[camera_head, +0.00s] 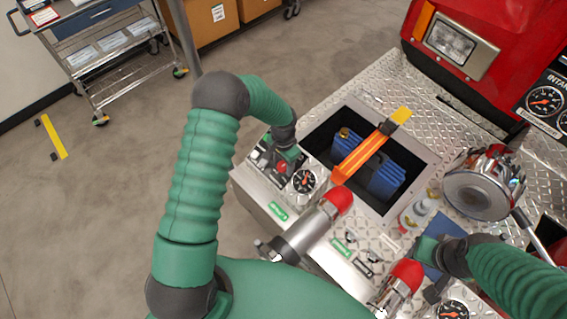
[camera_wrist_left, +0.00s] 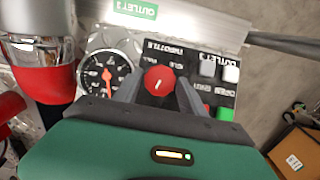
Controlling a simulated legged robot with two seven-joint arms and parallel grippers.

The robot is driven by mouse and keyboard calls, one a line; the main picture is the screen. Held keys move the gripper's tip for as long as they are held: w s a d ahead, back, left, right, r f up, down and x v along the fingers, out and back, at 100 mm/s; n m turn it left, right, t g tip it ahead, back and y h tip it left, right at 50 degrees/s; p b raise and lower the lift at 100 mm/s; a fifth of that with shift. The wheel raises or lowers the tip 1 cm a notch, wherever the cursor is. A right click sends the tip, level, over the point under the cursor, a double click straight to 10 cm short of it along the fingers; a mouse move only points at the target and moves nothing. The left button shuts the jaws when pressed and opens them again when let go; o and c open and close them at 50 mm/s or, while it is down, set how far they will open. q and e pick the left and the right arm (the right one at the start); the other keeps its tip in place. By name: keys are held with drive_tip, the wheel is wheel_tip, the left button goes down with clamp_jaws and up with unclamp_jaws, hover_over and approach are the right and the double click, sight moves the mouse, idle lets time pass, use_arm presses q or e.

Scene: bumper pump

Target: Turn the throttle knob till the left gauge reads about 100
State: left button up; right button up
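The red round throttle knob (camera_wrist_left: 158,80) with a white mark sits on a black panel labelled THROTTLE. It also shows in the head view (camera_head: 281,167), partly covered by my left gripper (camera_head: 290,155). In the left wrist view the fingers of my left gripper (camera_wrist_left: 159,90) stand on both sides of the knob, close to it; whether they touch it I cannot tell. The left gauge (camera_head: 305,181), round with a dark face, is beside the knob and also in the left wrist view (camera_wrist_left: 108,74); its exact reading is too small to tell. My right gripper (camera_head: 430,250) is over the right of the panel, its fingers unclear.
An open bin (camera_head: 425,160) holds a blue case (camera_head: 385,178) and an orange strap (camera_head: 362,155). A chrome fitting (camera_head: 478,195) and a bottle (camera_head: 418,212) stand right. A cart (camera_head: 110,65) is at back left.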

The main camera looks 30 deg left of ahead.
use_arm(q)
clamp_jaws()
drive_tip(key=n+h, duration=0.1)
drive_tip(key=n, duration=0.2)
drive_tip(key=shift+a+h, duration=0.15)
drive_tip(key=shift+h, duration=0.25)
drive_tip(key=shift+o, duration=1.6)
unclamp_jaws()
wheel_tip(320, 180, up, 16)
drive_tip(key=a+b, duration=0.2)
drive_tip(key=shift+w+a+r+b, duration=0.25)
drive_tip(key=shift+w+a+b, duration=0.05)
drive_tip(key=shift+w+a, duration=0.05)
drive_tip(key=shift+s, duration=0.1)
